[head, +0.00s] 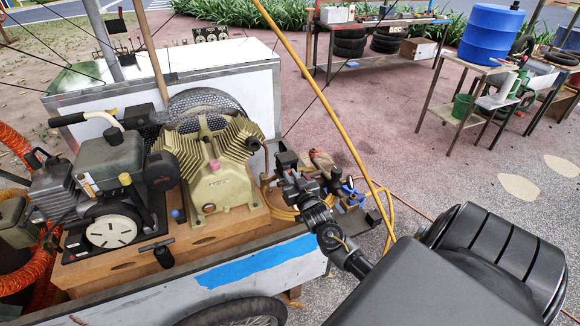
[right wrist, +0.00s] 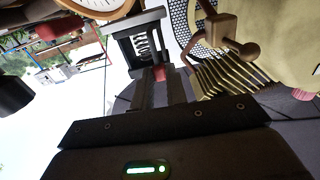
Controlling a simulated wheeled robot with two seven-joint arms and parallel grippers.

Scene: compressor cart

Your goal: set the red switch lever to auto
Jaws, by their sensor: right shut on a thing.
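The red switch lever (right wrist: 159,73) shows as a small red tip between my right fingertips in the right wrist view. It is below a black slotted box (right wrist: 138,45). My right gripper (right wrist: 160,84) is shut on the lever, with one finger on each side. In the head view my right gripper (head: 298,186) is at the fittings on the right side of the compressor; the lever is hard to make out there, and I cannot read its position. My left gripper is not in view.
The tan finned compressor pump (head: 215,165) stands left of my right gripper, beside the engine (head: 110,165). A blue-handled valve (head: 349,190) is close on the right. A round gauge (right wrist: 97,6) shows at the wrist view's top.

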